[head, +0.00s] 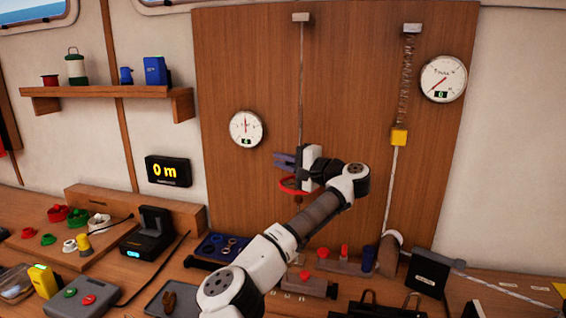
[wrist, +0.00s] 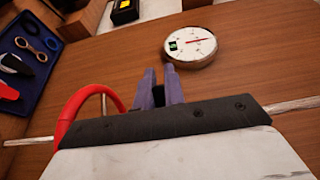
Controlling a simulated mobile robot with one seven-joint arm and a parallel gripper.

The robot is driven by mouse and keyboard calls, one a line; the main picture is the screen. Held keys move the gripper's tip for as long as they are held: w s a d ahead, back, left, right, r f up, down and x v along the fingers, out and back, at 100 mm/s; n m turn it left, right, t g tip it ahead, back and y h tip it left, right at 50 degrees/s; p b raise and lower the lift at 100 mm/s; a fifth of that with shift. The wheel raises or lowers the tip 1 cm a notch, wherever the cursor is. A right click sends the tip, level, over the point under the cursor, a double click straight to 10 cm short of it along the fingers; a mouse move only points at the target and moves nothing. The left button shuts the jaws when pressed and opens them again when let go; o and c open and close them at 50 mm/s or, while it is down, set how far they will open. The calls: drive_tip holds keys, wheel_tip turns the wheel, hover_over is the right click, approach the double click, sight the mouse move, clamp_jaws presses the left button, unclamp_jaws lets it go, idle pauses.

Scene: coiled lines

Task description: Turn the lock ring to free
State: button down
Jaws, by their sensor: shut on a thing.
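A red ring (head: 288,187), which I take for the lock ring, sits low on the hanging line in front of the wooden panel. In the wrist view its red curve (wrist: 70,112) stands left of my fingers, with a thin grey bar inside. My gripper (head: 285,160) is at the line just above the ring. Its purple-blue fingers (wrist: 160,90) are nearly together with a dark part between them. The exact contact is hidden by the gripper body. The line (head: 301,85) runs from a top bracket down behind the gripper.
A round gauge (head: 246,129) is left of the line; a second gauge (head: 443,79) is at upper right. A spring with a yellow block (head: 399,136) hangs at right. Below are a blue tray (head: 218,247) and a bench with red knobs (head: 344,262).

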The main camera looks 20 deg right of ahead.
drive_tip(key=c, duration=1.5)
unclamp_jaws()
drive_tip(key=shift+s+d, duration=0.1)
drive_tip(key=shift+b+v, duration=3.1)
drive_tip(key=shift+v, duration=3.7)
